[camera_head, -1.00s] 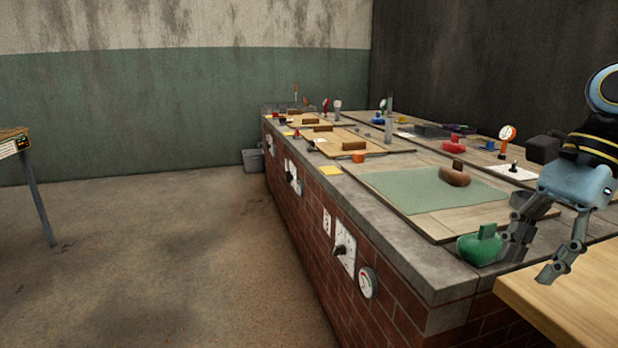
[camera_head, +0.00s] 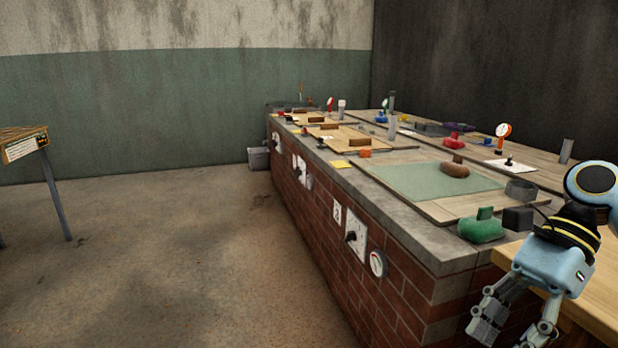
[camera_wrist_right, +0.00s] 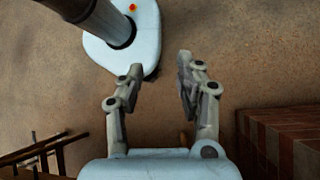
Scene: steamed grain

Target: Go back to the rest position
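My right gripper (camera_head: 512,333) is in the lower right of the head view, pointing down in front of the brick counter's near end. It is open, with its fingers well apart. The right wrist view also shows the open gripper (camera_wrist_right: 160,68), with nothing between the fingers and bare floor beyond them. My left gripper is not in the head view.
A wooden tabletop (camera_head: 585,290) lies beside my right gripper. A small table (camera_head: 22,146) stands at left. The floor (camera_head: 180,260) between is clear.

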